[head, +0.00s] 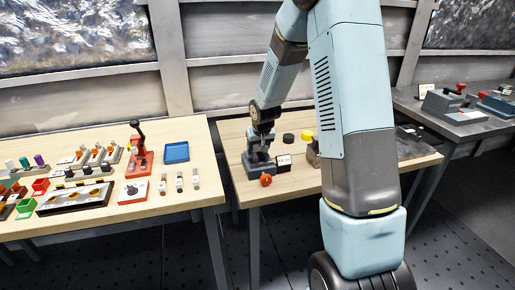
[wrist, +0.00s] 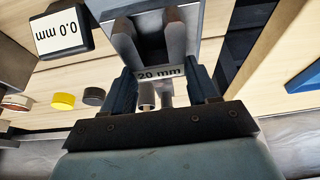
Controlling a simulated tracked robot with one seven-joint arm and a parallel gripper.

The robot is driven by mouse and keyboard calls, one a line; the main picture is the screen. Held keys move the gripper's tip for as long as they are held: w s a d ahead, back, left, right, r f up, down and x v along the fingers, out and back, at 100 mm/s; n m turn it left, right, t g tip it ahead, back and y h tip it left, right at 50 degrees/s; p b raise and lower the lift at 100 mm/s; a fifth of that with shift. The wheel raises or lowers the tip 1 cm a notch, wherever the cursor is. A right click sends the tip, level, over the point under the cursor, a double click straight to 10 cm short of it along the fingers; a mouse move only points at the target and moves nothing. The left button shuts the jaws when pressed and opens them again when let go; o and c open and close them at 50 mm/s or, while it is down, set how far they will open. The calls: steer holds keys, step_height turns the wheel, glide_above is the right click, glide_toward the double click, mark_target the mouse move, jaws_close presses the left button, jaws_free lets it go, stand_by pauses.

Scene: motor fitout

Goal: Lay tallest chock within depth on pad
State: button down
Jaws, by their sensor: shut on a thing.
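My gripper (wrist: 166,88) is shut on a small piece labelled "20 mm" (wrist: 160,72), seen between its two dark fingers in the wrist view. The piece is at a grey stand with two upright prongs (wrist: 178,38); I cannot tell whether it touches the stand. In the head view the grey stand (head: 258,168) is on the middle table, with my gripper (head: 263,132) just above it. Three small labelled blocks (head: 180,181) lie on the left table. I cannot tell for certain which surface is the pad.
A display reading "0.0 mm" (wrist: 60,30) is beside the stand. Yellow (wrist: 64,101) and black (wrist: 94,96) round pieces lie nearby. A blue tray (head: 176,152) and a red lever press (head: 139,155) are on the left table. A gap separates the tables.

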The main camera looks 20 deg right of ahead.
steer(key=shift+f, duration=0.4)
steer(key=shift+c, duration=1)
jaws_free()
steer(key=v, duration=1.3)
steer(key=shift+r, duration=0.35)
